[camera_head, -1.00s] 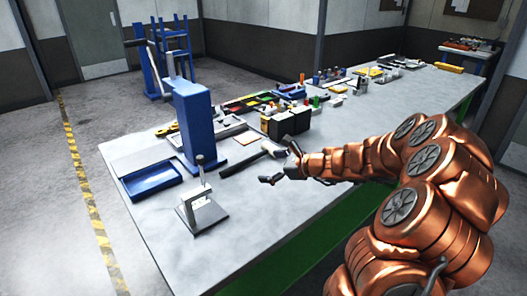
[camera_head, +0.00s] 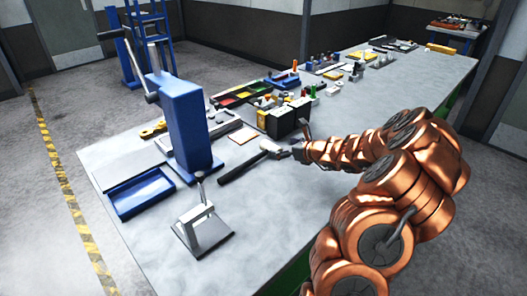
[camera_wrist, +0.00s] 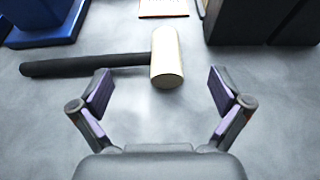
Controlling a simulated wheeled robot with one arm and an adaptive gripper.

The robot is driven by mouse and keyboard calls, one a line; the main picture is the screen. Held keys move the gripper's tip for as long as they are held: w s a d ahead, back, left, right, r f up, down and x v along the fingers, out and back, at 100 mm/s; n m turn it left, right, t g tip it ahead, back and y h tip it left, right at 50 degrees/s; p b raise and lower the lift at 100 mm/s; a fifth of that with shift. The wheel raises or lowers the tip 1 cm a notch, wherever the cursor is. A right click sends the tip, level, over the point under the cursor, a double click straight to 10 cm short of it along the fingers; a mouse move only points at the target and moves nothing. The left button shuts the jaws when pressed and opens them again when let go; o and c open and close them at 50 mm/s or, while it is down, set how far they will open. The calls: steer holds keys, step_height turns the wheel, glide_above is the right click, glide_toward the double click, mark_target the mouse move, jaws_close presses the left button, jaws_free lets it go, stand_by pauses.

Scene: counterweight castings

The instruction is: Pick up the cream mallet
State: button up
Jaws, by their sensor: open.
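The cream mallet lies on the grey bench, its cream head (camera_wrist: 166,58) and black handle (camera_wrist: 82,65) showing in the wrist view. The handle points left in that view. In the head view the mallet's black handle (camera_head: 240,167) runs down-left from the head (camera_head: 269,146), which is close to my gripper (camera_head: 300,148). In the wrist view my gripper (camera_wrist: 162,88) is open and empty. The mallet's head is just beyond the fingertips, roughly between them and a little right of centre. I cannot tell the gripper's height above the bench.
A blue press (camera_head: 188,125) and a blue tray (camera_head: 144,194) stand left of the mallet. A small lever fixture (camera_head: 203,228) is in front. Black boxes (camera_head: 284,120) stand close behind the mallet's head. The bench front (camera_head: 275,225) is clear.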

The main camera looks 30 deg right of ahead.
mark_target(270, 148)
steer(key=p+x, duration=0.1)
steer(key=x, duration=0.1)
steer(key=a+x, duration=0.1)
steer(key=x, duration=0.2)
steer(key=shift+p, duration=0.35)
steer(key=shift+w+f, duration=0.15)
steer(key=shift+w, duration=0.2)
steer(key=shift+s+a+f, duration=0.1)
steer(key=shift+f, duration=0.05)
jaws_close()
